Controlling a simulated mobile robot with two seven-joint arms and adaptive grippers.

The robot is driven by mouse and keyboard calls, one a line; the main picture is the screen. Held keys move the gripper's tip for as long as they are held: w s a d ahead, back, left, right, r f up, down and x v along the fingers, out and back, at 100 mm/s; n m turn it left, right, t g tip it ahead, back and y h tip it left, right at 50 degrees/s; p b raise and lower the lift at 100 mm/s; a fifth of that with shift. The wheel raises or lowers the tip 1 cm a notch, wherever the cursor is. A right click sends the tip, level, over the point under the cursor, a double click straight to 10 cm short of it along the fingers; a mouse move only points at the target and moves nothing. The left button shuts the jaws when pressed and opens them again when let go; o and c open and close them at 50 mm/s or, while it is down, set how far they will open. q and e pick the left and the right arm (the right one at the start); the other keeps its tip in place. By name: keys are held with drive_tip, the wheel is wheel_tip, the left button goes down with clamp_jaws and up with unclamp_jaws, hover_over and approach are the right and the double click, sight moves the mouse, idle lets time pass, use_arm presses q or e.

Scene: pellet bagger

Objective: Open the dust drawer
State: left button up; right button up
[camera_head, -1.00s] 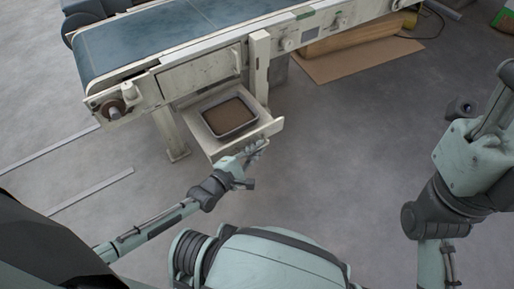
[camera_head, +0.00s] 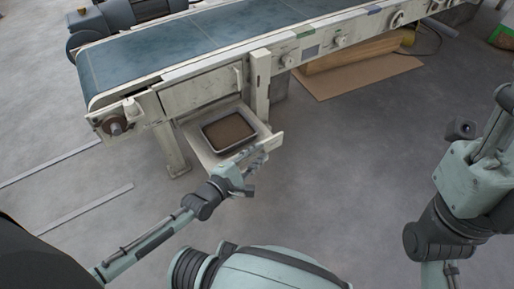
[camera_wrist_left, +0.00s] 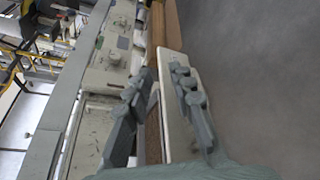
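The dust drawer (camera_head: 207,151) stands pulled out below the conveyor's side, its pale front panel (camera_head: 275,141) towards me. A grey-rimmed pan of brown dust (camera_head: 228,131) sits in it. My left gripper (camera_head: 256,160) is at the front panel. In the left wrist view the fingers (camera_wrist_left: 168,85) lie on either side of the panel's top edge (camera_wrist_left: 173,60). The finger on the right is close against the panel, and a gap shows beside the finger on the left. I cannot tell whether either touches. My right arm is at the right, its gripper out of view.
The conveyor belt (camera_head: 190,38) and its frame run above the drawer. A pale post (camera_head: 261,85) stands right beside the drawer, and a leg (camera_head: 172,150) stands at its left. A cardboard sheet (camera_head: 360,75) lies on the floor behind. The floor right of the drawer is clear.

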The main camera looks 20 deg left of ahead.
use_arm(q)
wheel_tip(320, 180, up, 4)
drive_tip(key=shift+r, duration=0.15)
idle(0.5)
